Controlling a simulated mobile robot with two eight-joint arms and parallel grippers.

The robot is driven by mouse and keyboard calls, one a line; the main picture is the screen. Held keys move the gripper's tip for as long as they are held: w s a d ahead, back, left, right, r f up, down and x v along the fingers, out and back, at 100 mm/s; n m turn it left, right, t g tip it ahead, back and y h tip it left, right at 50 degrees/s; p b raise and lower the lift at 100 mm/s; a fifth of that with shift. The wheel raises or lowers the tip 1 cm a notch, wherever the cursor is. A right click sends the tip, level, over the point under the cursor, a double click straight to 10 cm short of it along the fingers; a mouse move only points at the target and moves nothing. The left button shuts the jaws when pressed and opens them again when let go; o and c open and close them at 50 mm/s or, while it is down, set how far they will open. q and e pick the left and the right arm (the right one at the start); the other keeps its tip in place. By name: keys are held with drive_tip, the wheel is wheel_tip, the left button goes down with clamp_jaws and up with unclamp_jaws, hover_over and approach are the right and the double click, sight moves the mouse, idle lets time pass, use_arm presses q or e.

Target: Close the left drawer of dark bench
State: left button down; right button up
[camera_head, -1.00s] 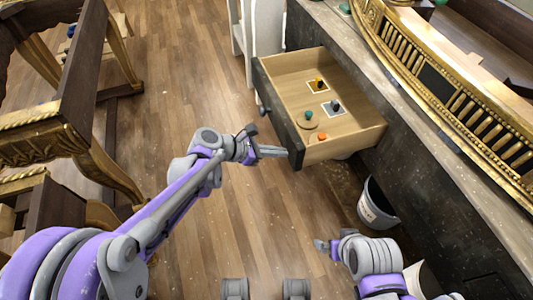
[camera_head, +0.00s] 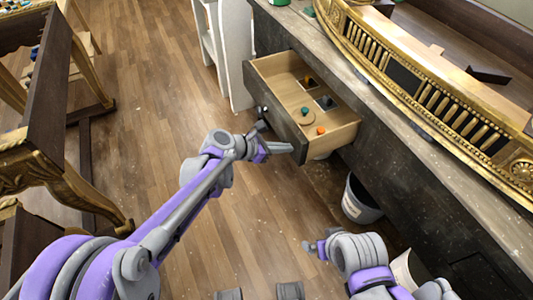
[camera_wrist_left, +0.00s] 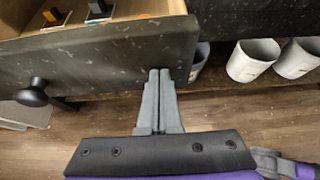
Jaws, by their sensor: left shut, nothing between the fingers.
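The dark bench (camera_head: 400,170) runs along the right of the head view. Its left drawer (camera_head: 345,133) is partly pulled out, with a dark front and a pale wooden inside holding several small coloured items. My left gripper (camera_head: 290,147) is shut and empty, its fingertips at the near end of the drawer front. In the left wrist view, the shut fingers (camera_wrist_left: 159,78) meet the dark drawer front (camera_wrist_left: 100,65), to the right of its round knob (camera_wrist_left: 33,95). My right gripper (camera_head: 308,246) is low in the head view, away from the drawer; its fingers are too small to judge.
A bucket (camera_head: 360,200) and a white bin (camera_head: 405,268) stand under the bench. A white shelf unit (camera_head: 230,60) stands beyond the drawer. A gilt-legged table (camera_head: 60,150) is at the left. The wooden floor between is clear.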

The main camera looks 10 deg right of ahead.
use_arm(q)
drive_tip(key=w+d, duration=0.2)
drive_tip(key=d, duration=0.4)
drive_tip(key=w+d, duration=0.2)
drive_tip(key=d, duration=0.5)
drive_tip(key=w+d, duration=0.2)
drive_tip(key=d, duration=0.4)
drive_tip(key=shift+w+d, duration=0.15)
drive_tip(key=shift+d, duration=0.3)
drive_tip(key=shift+r, duration=0.15)
drive_tip(key=shift+d, duration=0.1)
